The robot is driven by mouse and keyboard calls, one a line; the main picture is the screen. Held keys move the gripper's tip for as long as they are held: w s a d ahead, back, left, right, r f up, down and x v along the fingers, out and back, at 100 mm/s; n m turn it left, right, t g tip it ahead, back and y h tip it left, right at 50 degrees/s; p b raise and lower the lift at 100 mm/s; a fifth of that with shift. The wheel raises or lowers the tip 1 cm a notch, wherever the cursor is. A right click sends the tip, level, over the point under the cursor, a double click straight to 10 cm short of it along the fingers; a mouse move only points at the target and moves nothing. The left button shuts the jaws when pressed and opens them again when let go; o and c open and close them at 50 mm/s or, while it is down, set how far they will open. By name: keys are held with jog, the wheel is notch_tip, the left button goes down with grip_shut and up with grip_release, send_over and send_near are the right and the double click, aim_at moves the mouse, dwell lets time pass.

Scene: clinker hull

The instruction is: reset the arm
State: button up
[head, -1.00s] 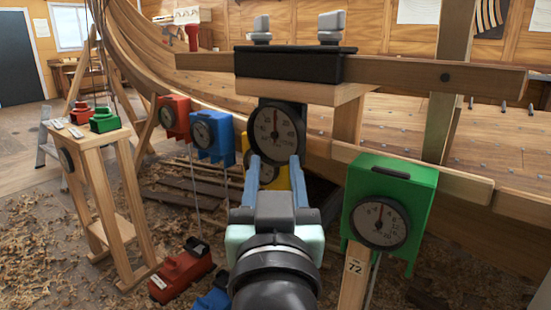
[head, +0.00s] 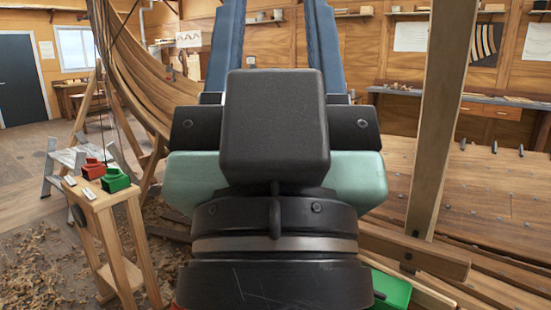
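My gripper (head: 275,25) is large and close in the middle of the head view, pointing upward. Its two blue fingers stand wide apart, and only the room's back wall shows between them. The gripper is open and empty. The fingertips run up to the top edge of the picture. My wrist and gripper body hide the middle of the scene, including where several dial boxes hang on the hull.
A wooden stand (head: 101,209) at left carries a red block (head: 93,168) and a green block (head: 115,180). A stepladder (head: 60,168) is behind it. A timber post (head: 436,130) rises at right by the planked hull (head: 485,200). A green box (head: 393,290) shows partly at lower right.

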notch_tip(320, 180, up, 15)
jog(key=p, duration=1.2)
jog(key=shift+f, duration=0.2)
